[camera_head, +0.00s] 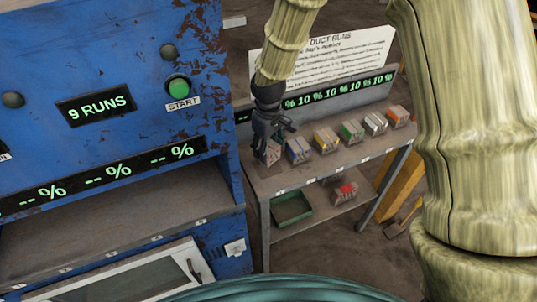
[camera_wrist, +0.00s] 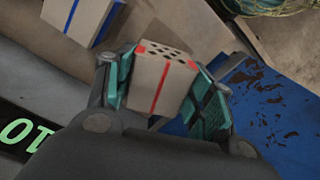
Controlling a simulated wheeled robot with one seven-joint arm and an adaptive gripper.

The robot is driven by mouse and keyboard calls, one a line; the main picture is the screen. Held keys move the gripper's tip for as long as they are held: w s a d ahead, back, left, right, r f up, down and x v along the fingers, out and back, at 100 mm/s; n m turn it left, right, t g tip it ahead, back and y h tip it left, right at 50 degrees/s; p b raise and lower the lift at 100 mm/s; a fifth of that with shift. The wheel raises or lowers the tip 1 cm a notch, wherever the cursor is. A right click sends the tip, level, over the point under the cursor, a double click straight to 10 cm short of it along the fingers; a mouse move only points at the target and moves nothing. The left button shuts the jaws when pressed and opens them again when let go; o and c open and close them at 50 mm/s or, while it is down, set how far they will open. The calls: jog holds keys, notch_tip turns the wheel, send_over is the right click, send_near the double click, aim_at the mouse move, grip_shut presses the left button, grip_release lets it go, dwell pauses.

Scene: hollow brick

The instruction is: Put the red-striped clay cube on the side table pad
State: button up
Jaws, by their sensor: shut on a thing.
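The red-striped clay cube (camera_wrist: 148,93) is pale, with a red line down its side and holes in one end. In the wrist view it sits between the two green-padded fingers of my gripper (camera_wrist: 168,92), which is shut on it. In the head view my gripper (camera_head: 269,138) points down at the left end of the side table (camera_head: 262,186), with the cube (camera_head: 271,155) partly hidden below it. I cannot tell whether the cube touches the tabletop. The pad under it cannot be made out.
A blue-striped cube (camera_head: 298,151) stands close to the right, also in the wrist view (camera_wrist: 78,17). Yellow (camera_head: 326,140), green (camera_head: 351,131) and other cubes continue the row. A green tray (camera_head: 291,208) and red-marked brick (camera_head: 344,193) lie below. A blue machine (camera_head: 110,60) stands left.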

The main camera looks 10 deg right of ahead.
jog(key=shift+f+p, duration=0.6)
jog(key=shift+f, duration=1.4)
jog(key=shift+f, duration=0.1)
jog(key=o, duration=1)
jog(key=shift+o, duration=0.2)
jog(key=shift+r+b, duration=1.9)
jog(key=shift+r, duration=4.2)
